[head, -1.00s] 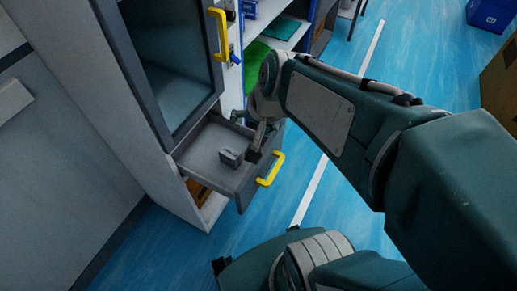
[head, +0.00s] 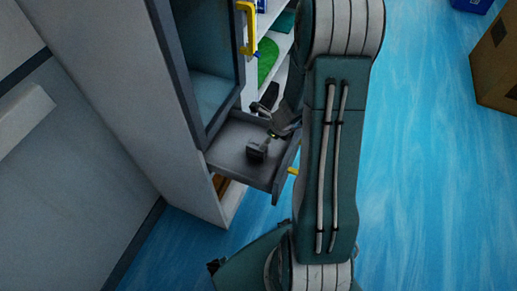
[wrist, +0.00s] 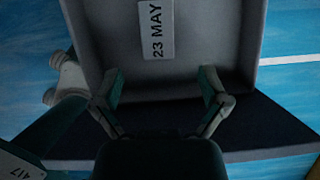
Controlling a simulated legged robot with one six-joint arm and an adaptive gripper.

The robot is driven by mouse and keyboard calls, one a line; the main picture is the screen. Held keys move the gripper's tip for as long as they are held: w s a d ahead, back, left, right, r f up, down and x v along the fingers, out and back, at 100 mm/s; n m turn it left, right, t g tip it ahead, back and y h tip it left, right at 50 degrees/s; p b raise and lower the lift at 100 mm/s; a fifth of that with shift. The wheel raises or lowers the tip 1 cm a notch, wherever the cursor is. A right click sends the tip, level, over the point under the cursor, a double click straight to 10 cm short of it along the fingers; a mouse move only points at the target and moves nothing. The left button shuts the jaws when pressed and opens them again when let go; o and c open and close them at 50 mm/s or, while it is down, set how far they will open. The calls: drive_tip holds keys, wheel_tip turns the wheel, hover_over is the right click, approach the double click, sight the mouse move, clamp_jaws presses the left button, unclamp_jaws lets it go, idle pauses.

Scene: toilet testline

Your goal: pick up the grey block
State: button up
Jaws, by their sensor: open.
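In the head view my gripper (head: 270,116) is over the drawer's far right part, close to the block, partly hidden by my arm. The wrist view shows a pale strip (wrist: 156,28) reading "23 MAY" ahead of the fingers; I cannot tell whether it is on the block.
The cabinet (head: 115,90) stands at left, with an opening above the drawer and a yellow handle (head: 250,28) beside it. The drawer's own yellow handle (head: 293,171) is mostly hidden by my arm. A cardboard box (head: 500,65) is at far right; blue floor (head: 420,190) is clear.

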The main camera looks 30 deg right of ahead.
sight(257, 147)
drive_tip(key=f, duration=0.1)
drive_tip(key=w+a+f, duration=0.1)
drive_tip(key=a+f, duration=0.1)
drive_tip(key=f, duration=0.1)
drive_tip(key=shift+w+a+f, duration=0.1)
drive_tip(key=shift+w+a, duration=0.1)
drive_tip(key=shift+w, duration=0.05)
drive_tip(key=shift+w+d+f, duration=0.15)
drive_tip(key=shift+f, duration=0.3)
drive_tip(key=x, duration=0.2)
drive_tip(key=d+x, duration=0.1)
drive_tip(key=x, duration=0.1)
drive_tip(key=shift+f, duration=0.2)
drive_tip(key=shift+a+f, duration=0.25)
drive_tip(key=shift+f, duration=0.1)
drive_tip(key=c, duration=1.3)
